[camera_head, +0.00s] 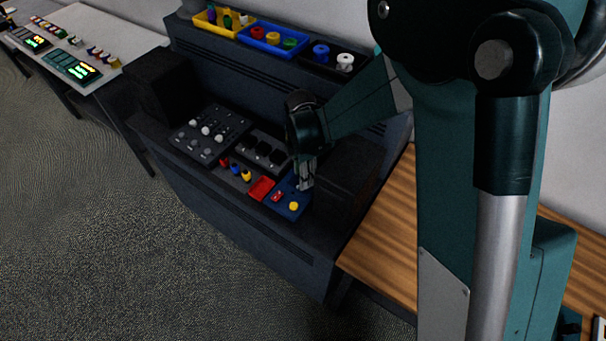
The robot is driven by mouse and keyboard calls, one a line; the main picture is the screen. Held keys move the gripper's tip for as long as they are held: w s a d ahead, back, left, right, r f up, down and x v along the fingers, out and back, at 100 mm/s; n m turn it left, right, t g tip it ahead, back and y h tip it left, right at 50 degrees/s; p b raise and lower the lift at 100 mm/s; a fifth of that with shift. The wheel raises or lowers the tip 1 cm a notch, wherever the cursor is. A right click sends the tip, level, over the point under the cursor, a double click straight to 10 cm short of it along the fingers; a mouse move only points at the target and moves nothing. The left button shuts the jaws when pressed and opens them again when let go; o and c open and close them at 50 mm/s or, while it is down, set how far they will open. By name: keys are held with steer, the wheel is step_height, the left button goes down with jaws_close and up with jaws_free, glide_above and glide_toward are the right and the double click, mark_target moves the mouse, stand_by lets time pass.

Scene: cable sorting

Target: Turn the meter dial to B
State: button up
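My gripper (305,184) points down over the right end of a dark console. It is at the upper part of a small blue panel (281,207) and hides some of it. I cannot make out a dial marked with letters or a B. The meter dial may be hidden by my gripper or too small to tell. The fingers are too small to show whether they are open or shut, or whether they touch the panel.
Left of the blue panel are a red tray (261,188), several coloured plugs (235,170), a panel of black squares (264,151) and a knob panel (207,135). Dark blocks (337,175) flank the console. Yellow, blue and black bins with spools stand behind.

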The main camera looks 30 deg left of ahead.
steer(key=shift+c, duration=0.5)
steer(key=c, duration=0.8)
steer(key=shift+m+b, duration=0.35)
steer(key=shift+m, duration=0.15)
steer(key=shift+f+m+b, duration=0.1)
steer(key=shift+m+b, duration=0.7)
steer(key=shift+m, duration=0.4)
steer(key=shift+m+b, duration=0.65)
steer(key=shift+m, duration=0.75)
steer(key=o, duration=0.9)
